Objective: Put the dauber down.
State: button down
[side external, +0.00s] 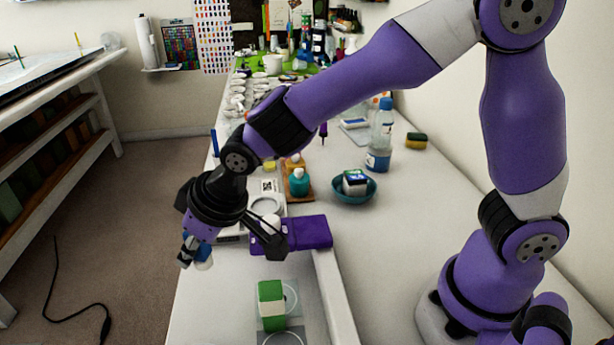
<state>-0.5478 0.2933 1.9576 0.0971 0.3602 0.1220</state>
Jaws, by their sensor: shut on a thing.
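My gripper (196,250) hangs at the left side of the white table, over or near its left edge. A small white and blue piece (204,261) shows at its fingertips. I take it to be the dauber, held shut in the jaws. Most of it is hidden by the fingers, and its tilt cannot be told. It appears above the table height, apart from any surface. A dark part of my gripper juts right, in front of a purple cloth.
A green and white block (271,305) stands on a clear plate in front. A teal bowl (354,193), a blue-labelled bottle (380,143) and a teal bottle (299,181) stand behind. The table's front left is clear.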

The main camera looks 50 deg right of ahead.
jog(key=w+d+f, duration=0.3)
jog(key=w+d, duration=0.1)
jog(key=shift+w+f, duration=0.35)
jog(key=shift+w, duration=0.05)
jog(key=shift+w+f, duration=0.1)
jog(key=shift+f, duration=1.95)
jog(key=shift+f, duration=0.1)
jog(key=c, duration=0.7)
grip_release()
